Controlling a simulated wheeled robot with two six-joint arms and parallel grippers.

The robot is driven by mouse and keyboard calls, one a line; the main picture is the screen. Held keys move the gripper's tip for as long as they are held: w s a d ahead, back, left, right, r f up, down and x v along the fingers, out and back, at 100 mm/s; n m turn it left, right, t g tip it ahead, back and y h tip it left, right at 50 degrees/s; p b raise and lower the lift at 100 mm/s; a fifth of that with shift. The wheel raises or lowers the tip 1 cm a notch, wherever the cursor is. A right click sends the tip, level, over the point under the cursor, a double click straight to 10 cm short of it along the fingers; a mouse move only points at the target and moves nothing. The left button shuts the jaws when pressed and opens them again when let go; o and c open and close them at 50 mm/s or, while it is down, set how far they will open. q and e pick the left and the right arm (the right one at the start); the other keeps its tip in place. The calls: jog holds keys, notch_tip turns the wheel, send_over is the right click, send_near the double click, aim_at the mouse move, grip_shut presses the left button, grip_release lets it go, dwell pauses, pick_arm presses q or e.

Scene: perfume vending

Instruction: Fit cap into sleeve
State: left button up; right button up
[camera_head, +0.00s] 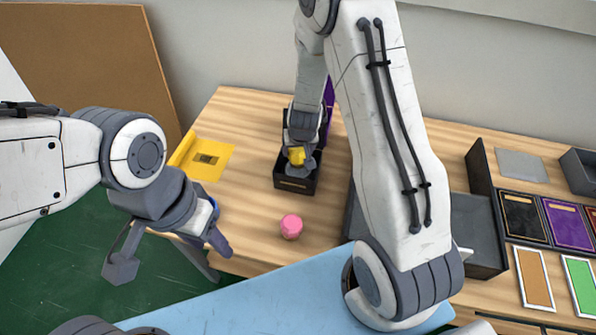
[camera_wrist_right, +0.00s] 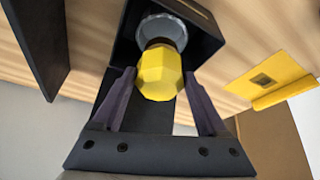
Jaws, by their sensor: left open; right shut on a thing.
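A yellow faceted cap (camera_head: 297,155) is between the fingers of my right gripper (camera_head: 299,163), at an open black box (camera_head: 296,186) on the table. In the right wrist view the cap (camera_wrist_right: 160,76) sits between the fingers of my right gripper (camera_wrist_right: 160,92). A round grey ring (camera_wrist_right: 162,27) lies just beyond the cap inside the black box, with a dark part between them. Whether the ring is the sleeve, and whether cap and ring touch, I cannot tell. My left gripper (camera_head: 170,258) is open and empty at the table's front left edge.
A pink cap (camera_head: 291,227) stands alone on the table. A yellow folded card (camera_head: 207,159) lies left of the box. A purple upright piece (camera_head: 328,100) is behind my right arm. A grey tray (camera_head: 476,232) and coloured panels (camera_head: 568,224) are on the right.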

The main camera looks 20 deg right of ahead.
aim_at(298, 164)
notch_tip(298, 164, down, 6)
jog(key=shift+r, duration=0.1)
pick_arm(q)
jog(key=shift+f, duration=0.6)
jog(key=shift+b, duration=0.3)
pick_arm(e)
jog(key=shift+f, duration=0.3)
pick_arm(q)
jog(key=shift+f, duration=0.25)
pick_arm(e)
jog(key=o, duration=1.3)
